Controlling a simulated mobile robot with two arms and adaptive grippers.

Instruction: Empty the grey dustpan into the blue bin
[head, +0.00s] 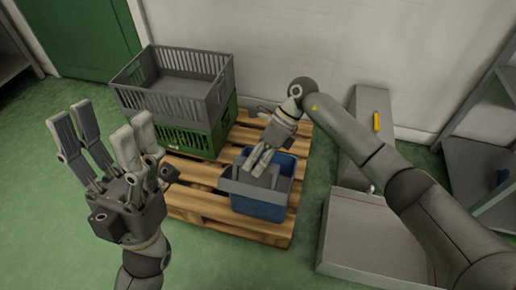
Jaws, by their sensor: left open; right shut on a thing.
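The blue bin (260,208) stands on a wooden pallet, toward its front right. The grey dustpan (240,186) is at the bin's mouth, over its left part. My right gripper (262,160) reaches down over the bin and is shut on the dustpan. The fingers and the dustpan hide much of the bin's inside. I cannot tell whether anything lies in the dustpan or the bin. My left gripper (98,140) is raised at the left, open and empty, apart from the bin.
The wooden pallet (190,207) also bears a grey crate (212,98) stacked on a green crate (190,141). A grey box-like unit (372,235) stands right of the pallet, with a yellow item (377,122) behind. Grey shelving (478,160) is at the far right. Green floor is clear at left.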

